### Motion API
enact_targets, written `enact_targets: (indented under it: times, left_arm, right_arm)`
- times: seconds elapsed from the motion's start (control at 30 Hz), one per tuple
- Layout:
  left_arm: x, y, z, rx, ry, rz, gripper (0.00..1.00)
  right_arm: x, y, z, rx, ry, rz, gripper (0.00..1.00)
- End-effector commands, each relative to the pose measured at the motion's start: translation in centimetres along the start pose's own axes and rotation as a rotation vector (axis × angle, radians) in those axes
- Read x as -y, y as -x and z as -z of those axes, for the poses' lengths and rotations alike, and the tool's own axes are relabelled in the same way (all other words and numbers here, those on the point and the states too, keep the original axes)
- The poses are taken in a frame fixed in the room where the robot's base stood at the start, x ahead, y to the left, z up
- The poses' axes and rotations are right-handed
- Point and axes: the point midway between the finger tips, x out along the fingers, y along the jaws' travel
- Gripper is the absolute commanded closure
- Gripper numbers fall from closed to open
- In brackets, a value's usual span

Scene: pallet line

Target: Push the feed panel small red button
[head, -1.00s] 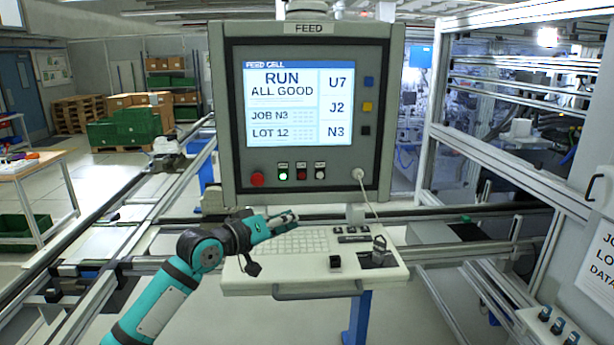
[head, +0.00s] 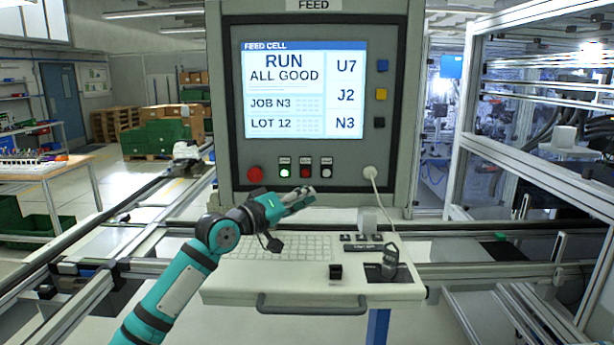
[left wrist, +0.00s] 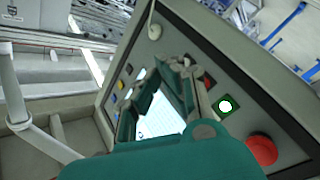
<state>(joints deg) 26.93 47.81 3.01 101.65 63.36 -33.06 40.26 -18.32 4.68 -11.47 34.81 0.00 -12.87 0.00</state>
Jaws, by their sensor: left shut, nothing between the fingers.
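The feed panel (head: 225,120) stands upright in front of me. Its small red button (head: 305,172) sits in the row under the screen, between a green lit button (head: 284,172) and a pale button (head: 326,172). My left gripper (head: 306,194) is shut and empty, its tips just below the small red button in the head view. Whether the tips touch the panel I cannot tell. In the left wrist view, the left gripper (left wrist: 172,72) covers part of the panel, and the small red button is mostly hidden beside a finger. My right gripper is not in view.
A large red button (head: 255,174) is left of the green one, and also shows in the left wrist view (left wrist: 262,149). A white cable (head: 371,190) hangs from the panel. A keyboard shelf (head: 300,290) juts out below. Metal rails flank the panel.

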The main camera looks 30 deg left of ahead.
Motion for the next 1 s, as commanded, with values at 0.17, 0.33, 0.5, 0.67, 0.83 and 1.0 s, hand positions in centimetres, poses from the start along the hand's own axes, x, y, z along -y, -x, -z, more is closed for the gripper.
enact_targets:
  times: [0.17,0.33,0.5,0.67,0.83,1.0]
  left_arm:
    - [0.6,-0.6,0.4,-0.001,0.001,0.000,1.00]
    - [1.6,-2.1,1.5,-0.003,0.003,-0.001,1.00]
    - [3.0,-3.9,2.8,-0.002,0.003,0.000,1.00]
    - [3.9,-5.1,3.7,-0.002,0.003,0.000,1.00]
    - [4.3,-5.9,4.3,0.000,0.001,0.000,1.00]
    - [4.5,-6.2,4.4,0.001,0.000,0.000,1.00]
  right_arm:
    - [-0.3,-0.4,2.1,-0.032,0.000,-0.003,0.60]
    - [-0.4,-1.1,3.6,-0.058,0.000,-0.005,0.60]
    - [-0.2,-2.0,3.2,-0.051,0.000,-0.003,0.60]
    - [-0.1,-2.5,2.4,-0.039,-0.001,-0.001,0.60]
    - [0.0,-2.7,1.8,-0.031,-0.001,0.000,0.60]
    - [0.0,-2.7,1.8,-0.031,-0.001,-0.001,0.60]
